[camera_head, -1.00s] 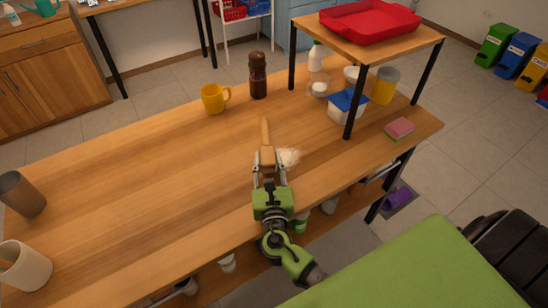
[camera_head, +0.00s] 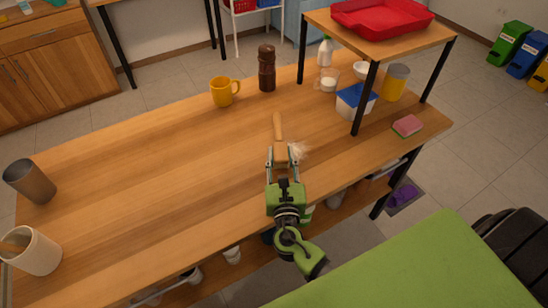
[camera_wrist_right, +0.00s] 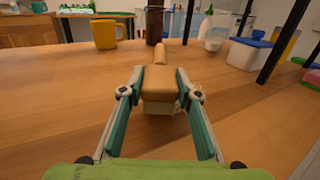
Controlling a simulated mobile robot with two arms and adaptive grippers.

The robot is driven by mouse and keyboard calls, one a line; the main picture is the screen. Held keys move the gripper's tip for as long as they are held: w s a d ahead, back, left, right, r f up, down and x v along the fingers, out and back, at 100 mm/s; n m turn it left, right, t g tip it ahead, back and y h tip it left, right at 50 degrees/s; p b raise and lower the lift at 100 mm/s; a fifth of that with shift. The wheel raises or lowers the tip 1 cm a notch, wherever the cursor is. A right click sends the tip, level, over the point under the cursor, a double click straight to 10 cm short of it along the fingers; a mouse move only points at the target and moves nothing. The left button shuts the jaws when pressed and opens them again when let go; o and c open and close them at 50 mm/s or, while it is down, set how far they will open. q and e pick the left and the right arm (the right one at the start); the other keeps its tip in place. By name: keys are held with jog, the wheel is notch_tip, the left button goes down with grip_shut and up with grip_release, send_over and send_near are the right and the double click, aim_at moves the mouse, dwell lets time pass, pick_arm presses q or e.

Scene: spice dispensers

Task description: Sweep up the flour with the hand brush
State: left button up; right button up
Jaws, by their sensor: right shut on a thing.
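A wooden hand brush (camera_head: 278,128) with a tan handle is at the middle of the table's near side, its handle pointing away from me. My right gripper (camera_head: 283,157) is shut on the brush; in the right wrist view the fingers (camera_wrist_right: 160,95) sit on both sides of the brush's block (camera_wrist_right: 160,83). My left gripper is not in view.
A yellow mug (camera_head: 223,92) and a brown pepper mill (camera_head: 267,70) stand beyond the brush. At right, a black-legged shelf carries a red tray (camera_head: 380,17); a blue-lidded container (camera_head: 355,102) and pink sponge (camera_head: 407,125) are near it. The table's left-middle is clear.

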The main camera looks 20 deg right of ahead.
jog(key=shift+w+d+f, duration=0.1)
jog(key=shift+w+d, duration=0.05)
jog(key=shift+d, duration=1.9)
jog(key=shift+w+d+f, duration=0.1)
jog(key=shift+d, duration=1.95)
jog(key=shift+w+d+r, duration=0.15)
jog(key=shift+d, duration=1.7)
notch_tip(320, 180, up, 6)
jog(key=p, duration=0.5)
jog(key=shift+r+p, duration=0.15)
jog(key=shift+p, duration=0.25)
jog(key=shift+w, duration=0.1)
notch_tip(320, 180, up, 3)
jog(key=p, duration=0.2)
jog(key=shift+p, duration=0.4)
